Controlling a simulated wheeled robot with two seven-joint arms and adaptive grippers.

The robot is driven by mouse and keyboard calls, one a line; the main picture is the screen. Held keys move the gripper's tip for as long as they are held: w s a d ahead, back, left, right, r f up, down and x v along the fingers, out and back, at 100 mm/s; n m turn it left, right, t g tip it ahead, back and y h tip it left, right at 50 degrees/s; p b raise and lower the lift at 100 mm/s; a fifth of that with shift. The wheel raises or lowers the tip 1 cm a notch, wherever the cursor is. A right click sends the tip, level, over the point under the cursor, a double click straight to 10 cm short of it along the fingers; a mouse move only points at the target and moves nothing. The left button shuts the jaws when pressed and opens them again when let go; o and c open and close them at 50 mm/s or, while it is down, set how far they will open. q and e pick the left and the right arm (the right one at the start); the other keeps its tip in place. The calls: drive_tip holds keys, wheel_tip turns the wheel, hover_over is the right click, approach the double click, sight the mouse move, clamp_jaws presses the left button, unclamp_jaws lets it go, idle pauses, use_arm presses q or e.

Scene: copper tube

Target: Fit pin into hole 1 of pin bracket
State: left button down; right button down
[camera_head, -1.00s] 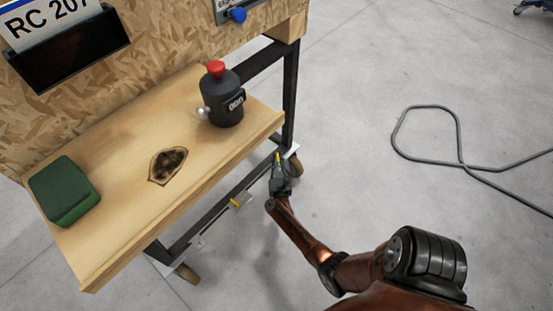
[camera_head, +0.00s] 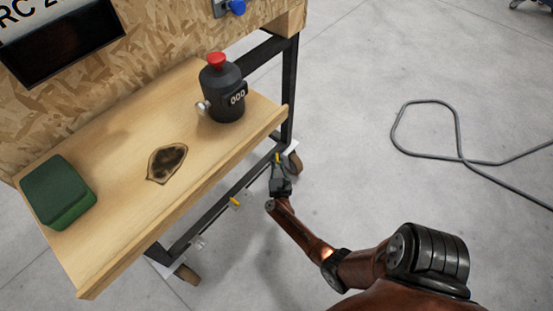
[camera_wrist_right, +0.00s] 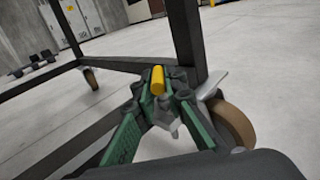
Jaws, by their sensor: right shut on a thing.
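My right gripper (camera_head: 279,173) is beside the bench's lower frame, near its right leg. In the right wrist view, its green-lined fingers (camera_wrist_right: 160,113) are shut on a pin with a yellow end (camera_wrist_right: 157,80) and a grey metal part. The pin's yellow tip (camera_head: 278,158) also shows in the head view. Small fittings sit along the lower rail: one with a yellow piece (camera_head: 235,202) and a pale one (camera_head: 199,243). They may belong to the pin bracket, but its holes are too small to make out. My left gripper is not in view.
A caster wheel (camera_wrist_right: 232,125) and dark leg stand close to the right gripper. A cable (camera_head: 458,135) lies on the open floor.

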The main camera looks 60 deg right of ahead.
drive_tip(key=shift+f, duration=0.3)
drive_tip(key=c, duration=1.9)
unclamp_jaws()
drive_tip(key=v, duration=1.2)
